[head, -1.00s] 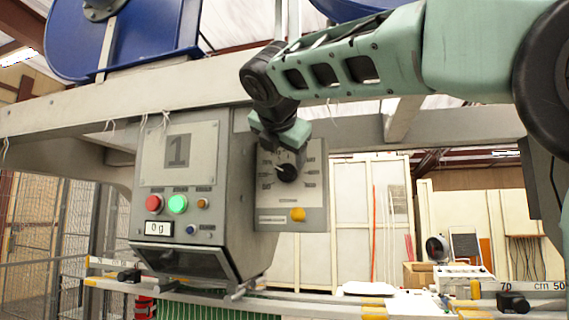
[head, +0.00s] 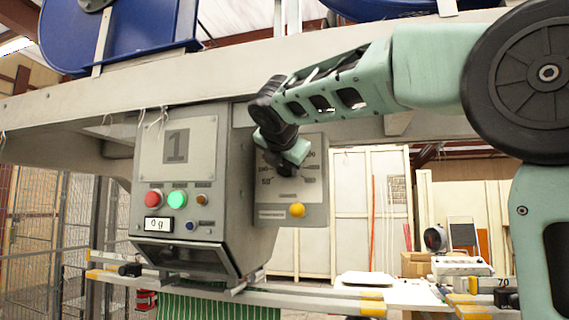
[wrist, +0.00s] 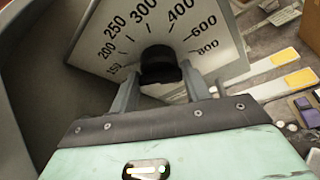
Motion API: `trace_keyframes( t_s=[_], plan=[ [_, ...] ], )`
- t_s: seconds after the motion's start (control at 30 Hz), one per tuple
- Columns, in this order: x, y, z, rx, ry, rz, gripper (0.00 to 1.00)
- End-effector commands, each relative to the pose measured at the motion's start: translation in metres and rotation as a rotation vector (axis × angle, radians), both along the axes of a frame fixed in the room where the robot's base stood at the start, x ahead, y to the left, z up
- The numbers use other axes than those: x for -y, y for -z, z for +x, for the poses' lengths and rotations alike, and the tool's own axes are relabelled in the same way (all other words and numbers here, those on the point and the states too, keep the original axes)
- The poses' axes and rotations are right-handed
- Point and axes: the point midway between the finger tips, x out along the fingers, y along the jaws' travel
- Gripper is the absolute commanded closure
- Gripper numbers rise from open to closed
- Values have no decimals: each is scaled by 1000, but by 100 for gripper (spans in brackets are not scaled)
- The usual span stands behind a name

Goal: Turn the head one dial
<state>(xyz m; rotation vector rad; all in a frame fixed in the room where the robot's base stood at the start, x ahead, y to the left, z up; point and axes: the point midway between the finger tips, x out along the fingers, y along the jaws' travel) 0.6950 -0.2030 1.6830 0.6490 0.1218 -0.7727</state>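The head one dial is a black knob (wrist: 160,66) on a white scale plate (wrist: 110,45) with numbers from 150 to 800 in the wrist view. In the head view the plate (head: 284,190) is on the grey box right of the panel marked 1 (head: 178,145), and my gripper mostly hides the knob. My gripper (wrist: 160,86) is open, its fingers apart on the near left and right sides of the knob. I cannot tell whether they touch it. In the head view my gripper (head: 292,158) is right in front of the plate.
Red (head: 152,199) and green (head: 177,199) buttons and a "0 g" display (head: 158,224) are on the panel to the left. A yellow button (head: 297,210) is below the dial. A grey beam (head: 200,77) runs above. Rails with yellow ends run below.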

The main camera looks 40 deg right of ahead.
Motion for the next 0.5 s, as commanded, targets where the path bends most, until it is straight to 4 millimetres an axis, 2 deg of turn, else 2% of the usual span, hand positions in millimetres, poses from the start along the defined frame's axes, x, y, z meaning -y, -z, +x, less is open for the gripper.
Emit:
trace_keyframes(
  t_s=[0.27,0.5],
  plan=[
    [0,1,-1,15,2,12,76],
    [0,5,-1,101,0,78,76]
  ],
)
